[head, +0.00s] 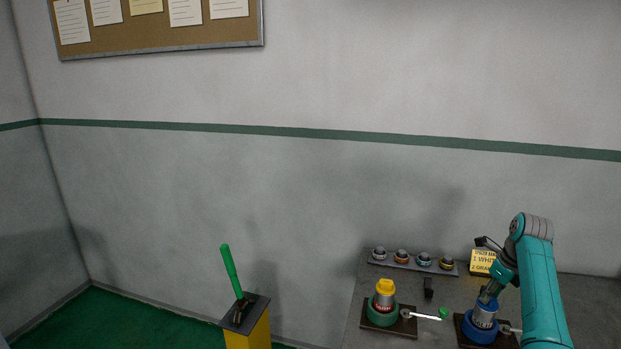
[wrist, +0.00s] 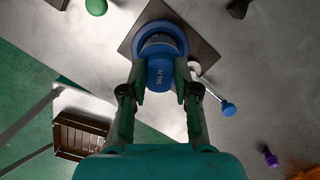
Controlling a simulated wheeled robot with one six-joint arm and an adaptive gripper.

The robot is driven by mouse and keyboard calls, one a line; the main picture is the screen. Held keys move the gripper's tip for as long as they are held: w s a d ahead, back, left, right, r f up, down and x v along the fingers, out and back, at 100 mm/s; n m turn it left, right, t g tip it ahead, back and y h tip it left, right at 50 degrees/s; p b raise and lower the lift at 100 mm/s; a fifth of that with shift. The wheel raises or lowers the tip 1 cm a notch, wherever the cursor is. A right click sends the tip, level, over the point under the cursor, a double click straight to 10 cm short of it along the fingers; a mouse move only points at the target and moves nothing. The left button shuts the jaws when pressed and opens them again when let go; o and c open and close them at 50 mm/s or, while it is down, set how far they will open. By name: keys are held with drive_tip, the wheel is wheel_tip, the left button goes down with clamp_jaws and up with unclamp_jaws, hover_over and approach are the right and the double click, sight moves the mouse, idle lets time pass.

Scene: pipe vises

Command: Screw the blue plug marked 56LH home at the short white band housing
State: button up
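The blue plug marked 56LH (wrist: 160,75) is between the two fingers of my gripper (wrist: 160,88) in the wrist view. The fingers lie close against its sides, and the gripper appears shut on it. The plug is in line with the mouth of a grey housing (head: 485,312), which stands in the blue vise (head: 478,331) at the right of the bench. In the wrist view the blue vise (wrist: 181,36) surrounds the housing just beyond the plug. The plug hides most of the housing mouth, so I cannot tell how deep the thread is engaged. The band's colour is unclear.
A green vise (head: 380,319) to the left holds a housing topped by a yellow plug (head: 386,287). A rack (head: 412,264) with several ringed parts and a yellow sign (head: 482,262) stand behind. The blue-tipped vise handle (wrist: 228,108) sticks out beside my right finger. A yellow pedestal with a green lever (head: 231,271) stands left.

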clamp_jaws()
drive_tip(key=n, duration=0.4)
drive_tip(key=shift+y, duration=0.3)
drive_tip(key=n+g, duration=0.1)
drive_tip(key=n, duration=0.3)
drive_tip(key=shift+y, duration=0.3)
drive_tip(key=n+g, duration=0.1)
drive_tip(key=n, duration=0.3)
drive_tip(key=shift+n, duration=0.3)
drive_tip(key=shift+f+n, duration=0.1)
drive_tip(key=shift+n, duration=0.8)
drive_tip(key=shift+n+g, duration=0.4)
drive_tip(key=shift+n, duration=0.7)
